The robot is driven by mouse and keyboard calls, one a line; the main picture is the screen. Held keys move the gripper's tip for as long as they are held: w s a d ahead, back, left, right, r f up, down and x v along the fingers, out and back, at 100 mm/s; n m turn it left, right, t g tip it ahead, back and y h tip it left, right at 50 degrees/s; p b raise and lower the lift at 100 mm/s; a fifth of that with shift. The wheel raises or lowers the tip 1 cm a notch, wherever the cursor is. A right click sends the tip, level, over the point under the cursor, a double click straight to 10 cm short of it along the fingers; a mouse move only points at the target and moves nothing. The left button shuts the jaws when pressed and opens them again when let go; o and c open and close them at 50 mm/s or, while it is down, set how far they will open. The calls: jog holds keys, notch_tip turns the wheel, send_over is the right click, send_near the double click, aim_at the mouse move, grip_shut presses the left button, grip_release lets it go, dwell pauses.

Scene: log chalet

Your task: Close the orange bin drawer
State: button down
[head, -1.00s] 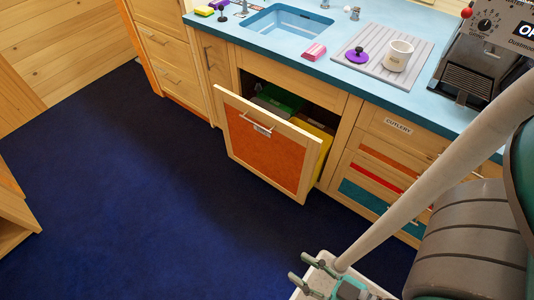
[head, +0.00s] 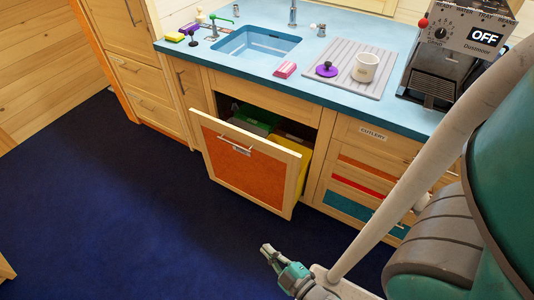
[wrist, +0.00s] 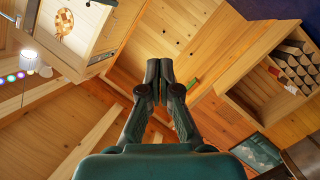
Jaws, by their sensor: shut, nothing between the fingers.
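The orange bin drawer (head: 240,164) stands pulled out below the sink in the head view. Its front is an orange panel in a light wood frame, with a metal bar handle (head: 235,144) and a small label near the top. Green and yellow bins (head: 300,176) show behind the front. My gripper (head: 266,248) is low at the bottom of the head view, in front of the drawer and apart from it. In the wrist view my gripper (wrist: 159,62) has its fingers together and empty, facing wooden walls and ceiling; the drawer is not in that view.
The blue counter (head: 310,52) above holds the sink (head: 255,45), a pink sponge, a purple-handled lid and a white mug (head: 366,68). The cutlery drawers (head: 365,175) stand right of the bin drawer. The dark blue floor (head: 110,200) before the cabinets is clear.

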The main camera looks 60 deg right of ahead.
jog(key=w+d+f+n+g+h, duration=0.15)
jog(key=w+d+f+h, duration=0.3)
jog(key=w+d, duration=0.55)
jog(key=n+g+h, duration=0.1)
jog(key=n+h, duration=0.2)
jog(key=n, duration=0.1)
send_near(266, 146)
jog(key=w+d, duration=0.2)
jog(key=w, duration=0.3)
jog(key=shift+s+d+r+m, duration=0.15)
jog(key=shift+d+m, duration=0.1)
jog(key=shift+d, duration=0.9)
jog(key=shift+d, duration=0.1)
